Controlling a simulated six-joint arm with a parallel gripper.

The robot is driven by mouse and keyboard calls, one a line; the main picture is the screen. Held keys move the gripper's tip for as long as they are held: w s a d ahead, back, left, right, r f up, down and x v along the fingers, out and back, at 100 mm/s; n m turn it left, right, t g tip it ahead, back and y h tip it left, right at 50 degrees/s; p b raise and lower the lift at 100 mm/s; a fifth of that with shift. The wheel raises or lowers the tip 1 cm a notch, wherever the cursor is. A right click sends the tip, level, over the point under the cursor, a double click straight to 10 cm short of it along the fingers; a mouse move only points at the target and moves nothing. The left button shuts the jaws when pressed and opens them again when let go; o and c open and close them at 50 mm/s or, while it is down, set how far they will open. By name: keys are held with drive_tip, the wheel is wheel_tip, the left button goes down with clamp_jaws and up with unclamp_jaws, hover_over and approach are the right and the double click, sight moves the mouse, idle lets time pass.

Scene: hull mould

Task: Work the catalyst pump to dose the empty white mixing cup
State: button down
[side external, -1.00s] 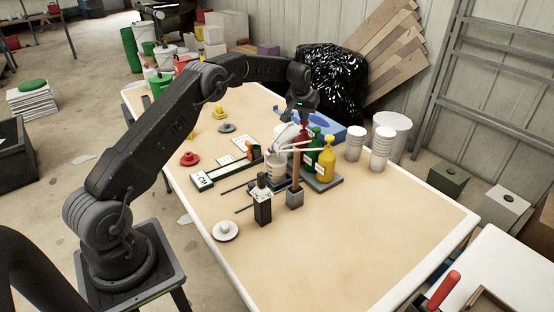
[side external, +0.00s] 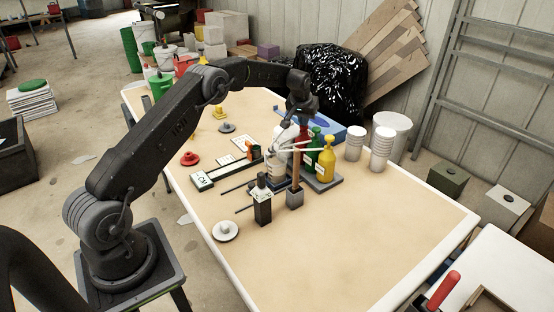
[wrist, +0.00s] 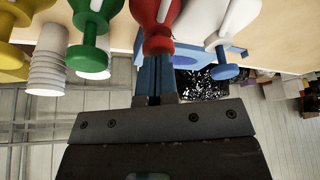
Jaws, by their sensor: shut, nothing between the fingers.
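Several pump bottles stand in a row: white (side external: 285,137), red (side external: 303,133), green (side external: 314,150) and yellow (side external: 326,158). Which one holds catalyst I cannot read. A pale cup (side external: 277,168) stands in front of the white bottle, beneath the long white spouts. I cannot see into it. My gripper (wrist: 155,65) is shut and empty. In the wrist view its tips overlap the end of the red pump head (wrist: 160,38); touching or just above, I cannot tell. In the side view my gripper is over the bottles, its tips hidden among them.
White cup stacks (side external: 381,148) stand right of the bottles. A hammer-like wooden handle (side external: 296,168) rises from a grey block, beside a dark bottle (side external: 262,203). The front right of the table (side external: 370,235) is clear.

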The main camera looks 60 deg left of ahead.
drive_tip(key=shift+r, duration=1.7)
drive_tip(key=shift+f, duration=0.1)
drive_tip(key=shift+f, duration=1.95)
drive_tip(key=shift+r, duration=2.05)
drive_tip(key=shift+r, duration=0.15)
drive_tip(key=shift+r, duration=2.85)
